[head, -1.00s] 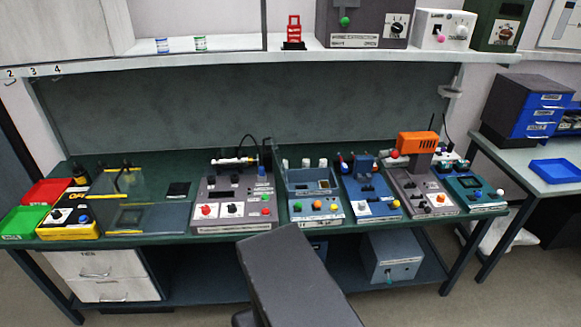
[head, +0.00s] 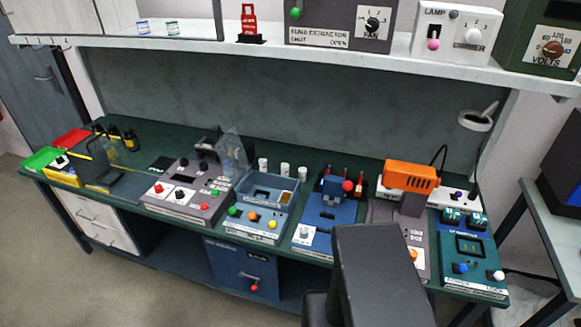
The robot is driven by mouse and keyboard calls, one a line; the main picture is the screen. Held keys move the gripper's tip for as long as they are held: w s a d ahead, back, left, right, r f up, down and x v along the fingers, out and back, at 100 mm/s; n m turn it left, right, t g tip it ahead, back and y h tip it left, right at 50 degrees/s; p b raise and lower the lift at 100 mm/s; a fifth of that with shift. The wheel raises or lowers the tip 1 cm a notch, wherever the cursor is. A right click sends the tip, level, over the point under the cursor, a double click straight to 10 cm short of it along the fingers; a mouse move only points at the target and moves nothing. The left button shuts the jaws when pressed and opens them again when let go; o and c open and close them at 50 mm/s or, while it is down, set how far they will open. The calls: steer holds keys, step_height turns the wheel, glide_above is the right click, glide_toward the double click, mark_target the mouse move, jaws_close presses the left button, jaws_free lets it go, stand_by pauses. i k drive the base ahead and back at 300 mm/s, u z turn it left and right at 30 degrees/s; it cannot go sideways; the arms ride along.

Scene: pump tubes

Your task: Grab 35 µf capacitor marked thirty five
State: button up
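No marking reading thirty five is legible, so I cannot tell which thing is the 35 µf capacitor. Several small white cylinders (head: 285,170) stand upright on the green bench behind a blue-grey box with coloured knobs. A dark link of my arm rises at the bottom centre and hides part of the bench front. My gripper's fingers do not show.
The bench (head: 140,178) carries a grey console (head: 187,190), the blue-grey box (head: 262,207), an orange-topped device (head: 410,178) and a teal tester (head: 468,262). Red (head: 72,141) and green (head: 43,158) trays are far left. A lamp (head: 477,120) stands at right. Floor is clear at left.

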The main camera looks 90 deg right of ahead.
mark_target(263, 162)
steer(key=u, duration=0.15)
steer(key=k, duration=0.6)
steer(key=z, duration=1.3)
steer(key=i, duration=1)
steer(key=z, duration=0.1)
